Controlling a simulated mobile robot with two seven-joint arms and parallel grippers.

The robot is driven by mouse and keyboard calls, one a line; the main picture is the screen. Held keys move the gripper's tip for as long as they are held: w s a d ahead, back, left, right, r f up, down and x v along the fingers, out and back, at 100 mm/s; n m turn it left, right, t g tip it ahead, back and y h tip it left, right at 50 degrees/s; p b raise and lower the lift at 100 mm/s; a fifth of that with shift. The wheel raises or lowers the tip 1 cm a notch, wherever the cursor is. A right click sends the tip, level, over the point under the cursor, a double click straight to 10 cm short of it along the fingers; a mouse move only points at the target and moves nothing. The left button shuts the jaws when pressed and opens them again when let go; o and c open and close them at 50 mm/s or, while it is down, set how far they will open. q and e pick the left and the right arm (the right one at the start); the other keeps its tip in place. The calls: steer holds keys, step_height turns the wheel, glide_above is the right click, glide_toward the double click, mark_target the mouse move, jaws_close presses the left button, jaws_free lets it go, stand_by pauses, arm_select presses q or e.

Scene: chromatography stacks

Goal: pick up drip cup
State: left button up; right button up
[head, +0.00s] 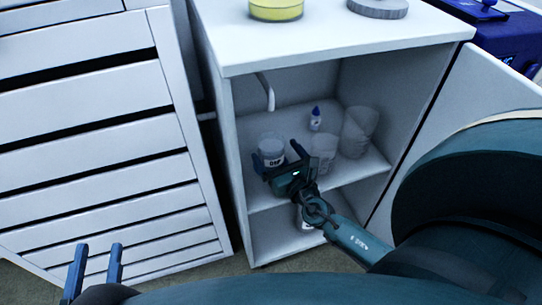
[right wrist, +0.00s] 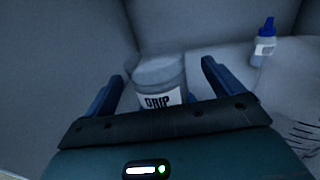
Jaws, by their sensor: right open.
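The drip cup (head: 271,148) is a clear cup with a white label. It stands on the inner shelf of the open cabinet, at the left. In the right wrist view the drip cup (right wrist: 160,76) is upright and its label reads "DRIP". My right gripper (head: 278,157) is inside the cabinet, open, in front of the cup. In the right wrist view its two blue fingers (right wrist: 162,72) are on either side of the cup, with a gap visible at each side. My left gripper (head: 98,246) is open and empty at the lower left, away from the cup.
A small blue-capped bottle (head: 315,119) and clear beakers (head: 357,132) stand right of the cup on the shelf (head: 375,165). A hook-shaped white tube (head: 267,92) hangs above. The cabinet door (head: 462,105) is open at right. Drawers (head: 100,140) stand at left.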

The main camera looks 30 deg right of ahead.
mark_target(265, 139)
steer(key=w, duration=0.4)
steer(key=shift+w+f, duration=0.15)
steer(key=shift+w, duration=0.2)
steer(key=c, duration=1.2)
steer(key=shift+c, duration=0.3)
steer(key=shift+r, duration=0.2)
